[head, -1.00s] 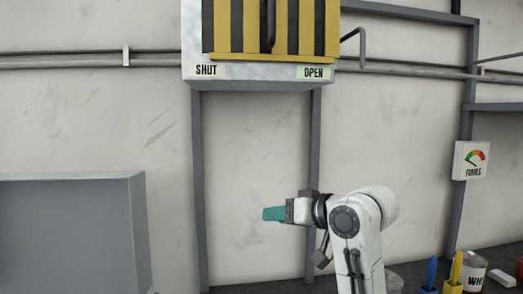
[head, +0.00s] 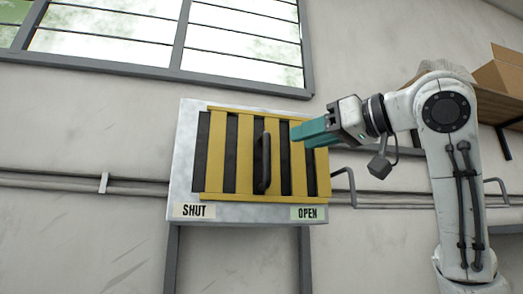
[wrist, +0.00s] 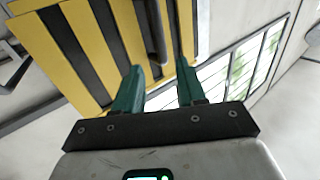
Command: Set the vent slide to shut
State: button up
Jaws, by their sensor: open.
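The vent slide (head: 245,150) is a panel of yellow slats on a pale metal box on the wall. Dark gaps show between the slats. A black upright handle (head: 265,162) stands out near its middle. Below are the SHUT label (head: 194,211) at left and the OPEN label (head: 308,213) at right. My gripper (head: 308,132), with teal fingers, is open and empty, up and right of the handle, over the slide's right part in the picture.
Pipes (head: 80,185) run along the wall on both sides of the box. A bent grey rod (head: 347,180) sticks out at its right. A window (head: 240,40) is above. A cardboard box (head: 498,75) sits on a shelf at far right.

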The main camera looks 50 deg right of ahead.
aim_at(270, 148)
jog(key=w+p, duration=0.3)
jog(key=w, duration=0.6)
jog(key=shift+w+r+p, duration=0.15)
jog(key=shift+w+p, duration=0.15)
jog(key=shift+p, duration=0.05)
jog(key=shift+w, duration=0.6)
jog(key=shift+c, duration=0.4)
grip_shut()
